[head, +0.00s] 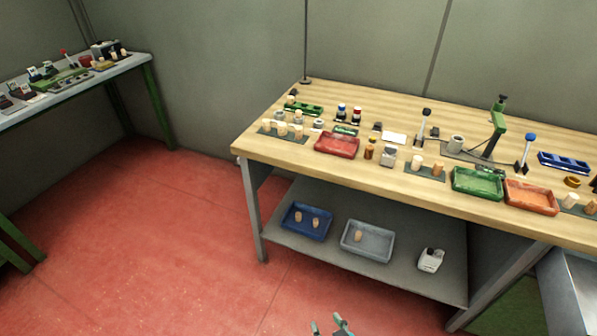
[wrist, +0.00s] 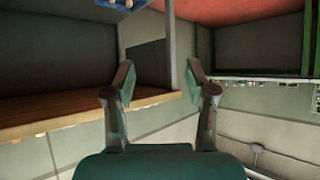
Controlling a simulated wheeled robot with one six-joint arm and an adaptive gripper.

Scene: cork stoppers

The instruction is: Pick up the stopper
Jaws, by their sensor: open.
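Several pale cork stoppers are in the head view. Two stoppers (head: 315,223) stand in a blue tray (head: 291,231) on the lower shelf. One stopper (head: 358,236) stands in the grey tray (head: 367,257) beside it. More stoppers (head: 417,161) stand on dark mats on the bench top. Which one the task means I cannot tell. My gripper (head: 332,326) shows at the bottom edge of the head view, low in front of the bench and apart from all stoppers. In the wrist view my gripper (wrist: 161,80) is open, with nothing between its fingers.
The wooden bench (head: 277,117) carries a red tray (head: 338,145), a green tray (head: 476,183), an orange tray (head: 530,197) and a green press (head: 497,130). A white container (head: 431,260) stands on the lower shelf (head: 400,285). A second table (head: 100,79) is at left. The red floor between is clear.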

